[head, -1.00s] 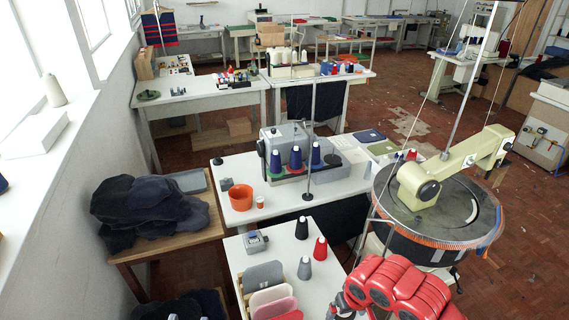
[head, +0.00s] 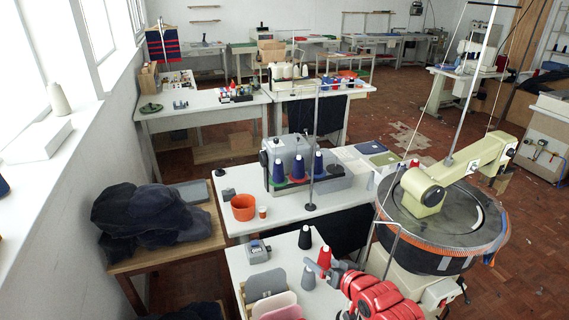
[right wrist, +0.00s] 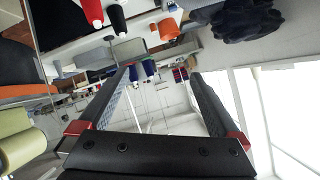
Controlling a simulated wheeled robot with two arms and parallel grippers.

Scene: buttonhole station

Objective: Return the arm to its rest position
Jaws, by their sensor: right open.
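My right arm, with red links, comes in at the bottom right of the head view. Its grey gripper (head: 322,268) is beside the red cone (head: 325,256) and the grey cone (head: 308,277) in that picture; I cannot tell whether it touches them. In the right wrist view the two black fingers of the right gripper (right wrist: 162,74) stand wide apart, with nothing held between them. My left gripper is in neither view.
A white table carries the cones, a small grey device (head: 257,251) and coloured panels (head: 265,283). Behind are an orange tub (head: 243,207) and a grey machine (head: 300,165) with blue cones. A round machine (head: 440,225) stands at the right.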

